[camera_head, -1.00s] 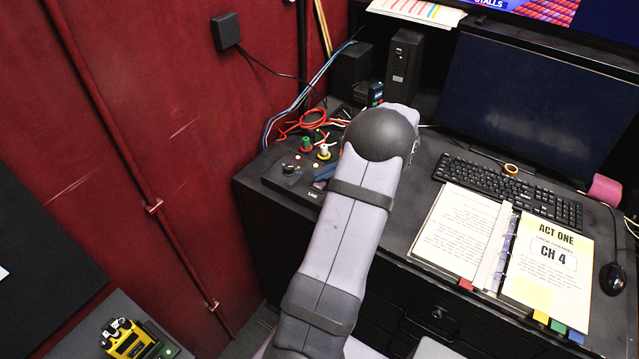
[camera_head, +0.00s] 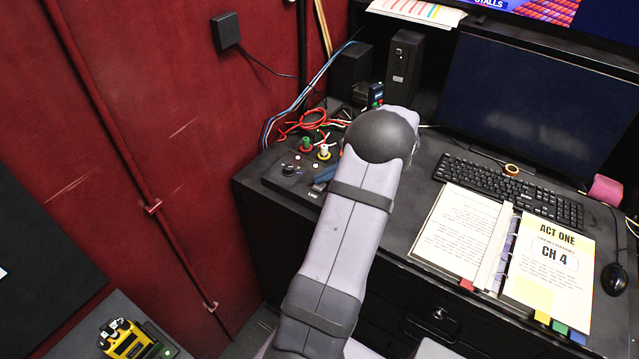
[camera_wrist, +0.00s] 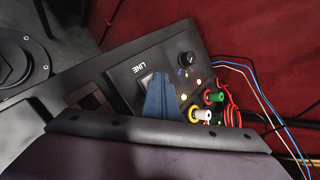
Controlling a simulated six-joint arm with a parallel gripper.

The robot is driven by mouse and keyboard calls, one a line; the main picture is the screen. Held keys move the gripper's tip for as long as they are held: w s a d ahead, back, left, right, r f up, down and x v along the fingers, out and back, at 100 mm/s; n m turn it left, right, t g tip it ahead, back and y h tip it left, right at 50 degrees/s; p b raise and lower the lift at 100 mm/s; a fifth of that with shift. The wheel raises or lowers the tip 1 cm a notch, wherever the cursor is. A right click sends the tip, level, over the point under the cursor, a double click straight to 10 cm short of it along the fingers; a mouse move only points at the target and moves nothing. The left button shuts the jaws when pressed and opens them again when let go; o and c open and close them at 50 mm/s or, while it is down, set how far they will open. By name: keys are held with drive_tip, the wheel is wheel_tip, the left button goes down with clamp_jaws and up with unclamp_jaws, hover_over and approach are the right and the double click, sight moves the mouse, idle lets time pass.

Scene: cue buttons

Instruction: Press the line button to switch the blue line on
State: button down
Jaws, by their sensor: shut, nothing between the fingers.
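A dark control box (camera_head: 274,181) sits at the left end of the desk and carries the word LINE; it also shows in the wrist view (camera_wrist: 118,88). In the wrist view a pale square line button (camera_wrist: 146,80) lies between that word and my fingers, partly hidden by them. My gripper (camera_wrist: 158,76) has its blue-grey fingers shut together, with the tips over or at the button's edge. I cannot tell whether they touch it. In the head view my gripper (camera_head: 325,176) is mostly hidden behind my arm. A small blue spot shows near the knob; whether it is lit is unclear.
A black knob (camera_wrist: 187,59), small lights, and green, white and red plugs (camera_wrist: 201,115) with cables crowd the box close to my fingers. The red wall (camera_head: 200,120) stands left. A keyboard (camera_head: 510,190) and an open binder (camera_head: 460,235) lie right.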

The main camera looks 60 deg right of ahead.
sight(324, 186)
drive_tip(key=shift+r, duration=0.1)
drive_tip(key=shift+r+p, duration=0.65)
drive_tip(key=shift+r, duration=0.15)
wheel_tip(324, 186, up, 5)
drive_tip(key=p, duration=0.3)
drive_tip(key=shift+p, duration=0.3)
idle(0.7)
